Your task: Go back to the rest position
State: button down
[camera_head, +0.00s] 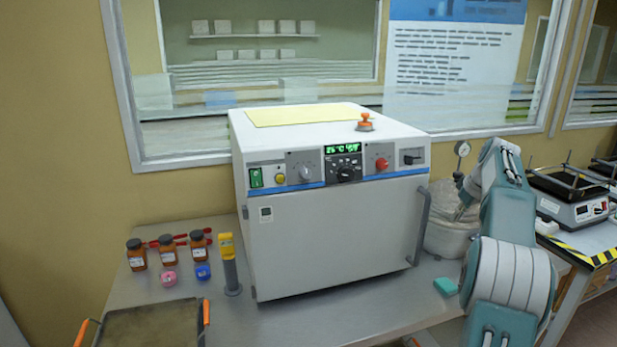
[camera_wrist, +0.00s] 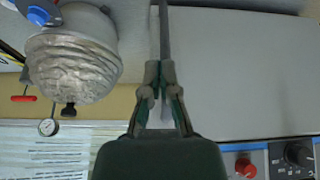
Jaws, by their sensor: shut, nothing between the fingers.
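My gripper (camera_wrist: 160,70) shows in the middle of the wrist view, its two dark fingers shut and empty. They overlap a grey bar that looks like the door handle of the white oven-like machine; I cannot tell whether they touch it. In the head view my arm stands at the right, bent beside the handle (camera_head: 420,226), and the fingertips are hard to make out. The white machine (camera_head: 330,245) stands mid-table with its door shut and its display lit. Its door also shows in the wrist view (camera_wrist: 235,70).
A wrapped round vessel (camera_head: 447,238) with a gauge (camera_head: 462,148) stands right of the machine, close to my arm. Brown bottles (camera_head: 167,250), a yellow-topped cylinder (camera_head: 229,262) and a dark tray (camera_head: 150,327) are at left. A teal block (camera_head: 445,286) lies near the arm.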

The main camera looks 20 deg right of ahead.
jog(key=s+a+r, duration=0.2)
jog(key=a+r, duration=0.1)
jog(key=a, duration=0.7)
jog(key=s+a+r, duration=0.1)
jog(key=a+r, duration=0.1)
jog(key=a, duration=0.8)
jog(key=s+a+r, duration=0.2)
jog(key=a+r, duration=0.1)
jog(key=a, duration=0.7)
jog(key=s+a+f, duration=0.5)
jog(key=s+a, duration=0.3)
jog(key=s, duration=0.2)
jog(key=s+a+f+t, duration=0.1)
jog(key=s+a+f, duration=0.5)
jog(key=s+a, duration=0.2)
jog(key=shift+s+a, duration=0.15)
jog(key=shift+s, duration=0.8)
